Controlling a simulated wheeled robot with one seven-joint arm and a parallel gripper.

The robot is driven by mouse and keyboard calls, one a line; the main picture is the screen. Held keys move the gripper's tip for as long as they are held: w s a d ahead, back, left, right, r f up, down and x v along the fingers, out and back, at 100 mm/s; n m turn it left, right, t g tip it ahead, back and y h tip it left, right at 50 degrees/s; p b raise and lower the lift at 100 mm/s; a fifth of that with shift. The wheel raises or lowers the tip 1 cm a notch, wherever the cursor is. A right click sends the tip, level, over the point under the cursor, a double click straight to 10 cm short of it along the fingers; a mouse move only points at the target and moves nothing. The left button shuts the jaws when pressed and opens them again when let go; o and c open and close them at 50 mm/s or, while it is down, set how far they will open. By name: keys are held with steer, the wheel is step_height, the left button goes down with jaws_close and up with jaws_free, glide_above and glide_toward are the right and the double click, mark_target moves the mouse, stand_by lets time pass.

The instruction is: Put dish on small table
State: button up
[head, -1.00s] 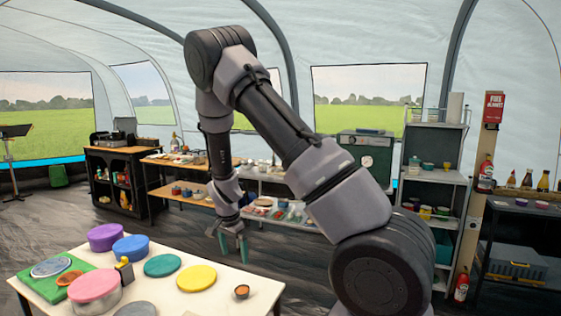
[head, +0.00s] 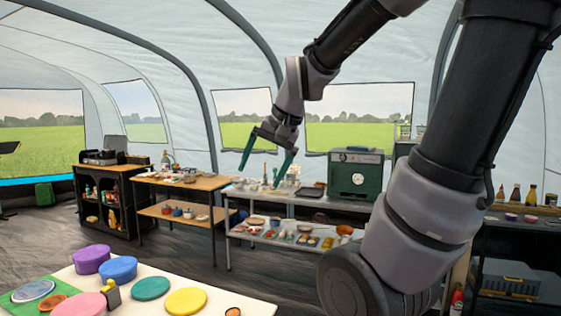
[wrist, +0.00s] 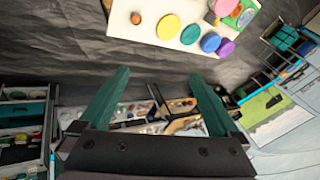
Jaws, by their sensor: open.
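My gripper (head: 262,178) is raised in mid-air with its teal fingers spread, open and empty. In the wrist view the fingers (wrist: 158,74) also stand wide apart with nothing between them. A cream-topped table (head: 72,272) stands in the near left of the head view. A small brown dish-like bowl (head: 233,312) sits at its near right corner, partly cut off by the frame; it shows whole in the wrist view (wrist: 136,18). The gripper is well apart from it. I cannot tell which thing is the task's dish or which table is the small one.
The near table holds yellow (head: 186,301), teal (head: 151,288), blue (head: 118,269), purple (head: 91,259) and pink (head: 77,305) round pieces. Behind are a wooden table (head: 205,183), a metal shelf table (head: 320,207) with several small items, and a green oven (head: 355,174). Dark floor lies between.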

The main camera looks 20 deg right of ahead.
steer(key=s+d+r+n+t, duration=0.1)
steer(key=s+r, duration=0.2)
steer(key=s, duration=0.4)
steer(key=shift+s+d+t+h, duration=0.2)
steer(key=shift+s+t+h, duration=0.1)
steer(key=shift+s+h, duration=0.1)
steer(key=shift+w, duration=0.1)
stand_by(0.6)
